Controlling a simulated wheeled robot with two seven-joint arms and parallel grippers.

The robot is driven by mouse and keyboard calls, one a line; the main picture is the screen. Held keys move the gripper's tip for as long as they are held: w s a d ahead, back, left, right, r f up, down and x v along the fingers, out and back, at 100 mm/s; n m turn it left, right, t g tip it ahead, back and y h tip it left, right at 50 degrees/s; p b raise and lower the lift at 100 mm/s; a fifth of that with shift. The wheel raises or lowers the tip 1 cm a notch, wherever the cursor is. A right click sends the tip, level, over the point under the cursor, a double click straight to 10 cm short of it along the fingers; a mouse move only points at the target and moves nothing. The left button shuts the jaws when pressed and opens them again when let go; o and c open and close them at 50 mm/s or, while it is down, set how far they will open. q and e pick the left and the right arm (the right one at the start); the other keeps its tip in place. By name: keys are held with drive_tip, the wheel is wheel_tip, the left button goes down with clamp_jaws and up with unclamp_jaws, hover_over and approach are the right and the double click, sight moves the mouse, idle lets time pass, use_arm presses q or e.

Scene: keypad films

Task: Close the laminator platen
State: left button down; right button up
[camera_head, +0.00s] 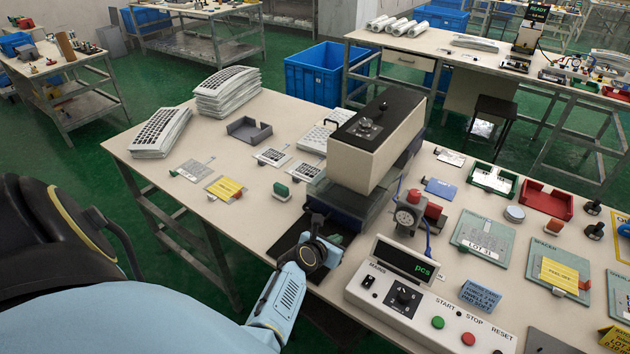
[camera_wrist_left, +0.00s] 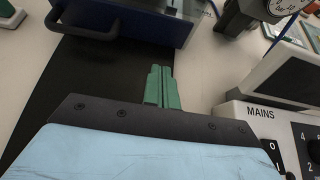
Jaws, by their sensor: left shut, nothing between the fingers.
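The laminator (camera_head: 375,150) stands mid-table, a cream and black box head over a lower section. The dark blue platen block (camera_head: 338,205) projects from under the head toward my side. In the left wrist view the platen's dark blue front (camera_wrist_left: 150,22) fills the top edge, with a black bar handle (camera_wrist_left: 85,30) on its left part. My left gripper (camera_head: 316,222) is over the black strip before the platen. In the wrist view its green fingers (camera_wrist_left: 162,78) are together and empty, pointing at the platen front, right of the handle; any contact is unclear. My right gripper is out of view.
A control box (camera_head: 430,305) with a green display stands right of my left gripper. A dial gauge (camera_head: 408,215) stands close to the platen's right. A black strip (camera_wrist_left: 75,90) lies under the gripper. Films and a grey tray (camera_head: 249,130) lie to the left.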

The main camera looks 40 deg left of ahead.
use_arm(q)
drive_tip(key=p+v, duration=0.2)
drive_tip(key=v, duration=0.6)
drive_tip(key=shift+s+d+r, duration=0.15)
drive_tip(key=shift+s+r, duration=0.05)
drive_tip(key=shift+r, duration=0.05)
